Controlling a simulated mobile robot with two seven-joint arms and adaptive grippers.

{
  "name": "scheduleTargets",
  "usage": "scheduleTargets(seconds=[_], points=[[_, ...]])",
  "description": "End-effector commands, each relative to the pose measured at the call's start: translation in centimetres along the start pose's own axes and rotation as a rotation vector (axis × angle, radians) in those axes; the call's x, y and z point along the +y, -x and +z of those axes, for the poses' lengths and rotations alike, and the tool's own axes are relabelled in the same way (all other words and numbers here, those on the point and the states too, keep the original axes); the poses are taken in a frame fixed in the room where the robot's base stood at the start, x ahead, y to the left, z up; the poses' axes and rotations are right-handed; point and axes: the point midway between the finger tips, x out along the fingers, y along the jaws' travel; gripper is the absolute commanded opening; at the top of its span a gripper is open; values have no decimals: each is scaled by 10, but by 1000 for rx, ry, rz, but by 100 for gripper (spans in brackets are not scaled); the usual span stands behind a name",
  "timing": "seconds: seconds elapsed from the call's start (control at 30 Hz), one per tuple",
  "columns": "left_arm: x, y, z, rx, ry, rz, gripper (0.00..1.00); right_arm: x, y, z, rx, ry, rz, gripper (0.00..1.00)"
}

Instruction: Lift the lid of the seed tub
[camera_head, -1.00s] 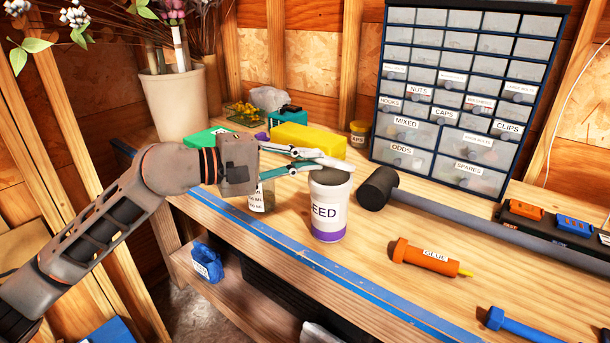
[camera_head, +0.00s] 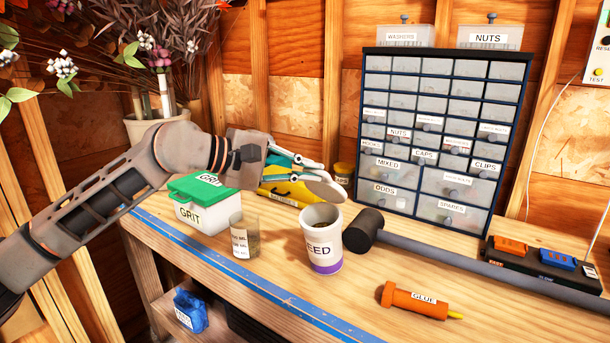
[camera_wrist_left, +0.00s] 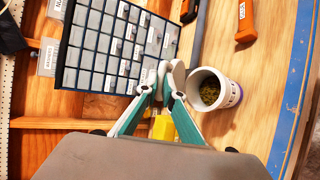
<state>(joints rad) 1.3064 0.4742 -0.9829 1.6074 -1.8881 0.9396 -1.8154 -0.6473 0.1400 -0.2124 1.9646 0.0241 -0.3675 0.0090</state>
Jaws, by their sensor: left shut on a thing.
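The seed tub (camera_head: 322,242) is a white cup with a purple band and a label reading "EED" in the head view. It stands upright on the bench with its top open. In the left wrist view the tub (camera_wrist_left: 227,92) shows greenish-brown seed inside. My left gripper (camera_head: 312,180) is shut on the pale round lid (camera_head: 324,189). It holds the lid tilted in the air, above and behind the tub's rim, apart from it. The lid also shows between the fingertips in the left wrist view (camera_wrist_left: 177,77). My right gripper is not in view.
A clear labelled jar (camera_head: 245,238) and a green-lidded grit box (camera_head: 203,205) stand left of the tub. A mallet (camera_head: 366,229) lies close on its right. A glue tube (camera_head: 413,301) lies at front right. A drawer cabinet (camera_head: 440,130) stands behind.

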Motion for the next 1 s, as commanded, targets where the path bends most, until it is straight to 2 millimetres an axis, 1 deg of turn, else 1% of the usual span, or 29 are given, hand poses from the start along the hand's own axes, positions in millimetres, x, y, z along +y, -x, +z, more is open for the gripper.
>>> scheduleTargets(seconds=[0.1, 0.5, 0.53, 0.57, 0.87, 1.0], points=[[3, -1, 0, -1, -3, 2, 0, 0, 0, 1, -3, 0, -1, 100], [3, -1, 0, -1, -3, 3, 0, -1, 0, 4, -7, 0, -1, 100], [3, -1, 0, -1, -3, 3, 12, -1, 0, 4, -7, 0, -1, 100], [3, -1, 0, -1, -3, 3, 17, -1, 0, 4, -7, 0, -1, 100], [2, -1, 0, -1, -2, 2, 17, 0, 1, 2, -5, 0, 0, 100], [2, 6, -1, 1, -2, 2, 17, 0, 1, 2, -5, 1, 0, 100]])
